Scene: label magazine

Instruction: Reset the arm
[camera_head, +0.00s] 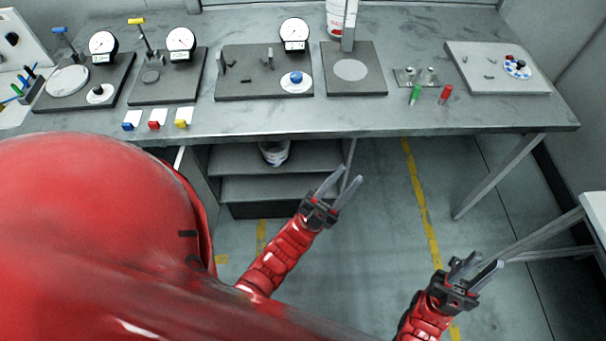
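My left gripper (337,187) is held in front of the grey workbench (340,122), over the floor. Its two grey fingers are spread apart with nothing between them. My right gripper (479,268) is lower and further right, also over the floor. Its fingers are apart and empty. Both red arms reach up from the bottom of the view. Neither gripper appears to touch anything. My large red body part covers the lower left of the view.
A shelf unit (262,187) with a white bucket (274,153) stands underneath. A white table (594,206) is at right.

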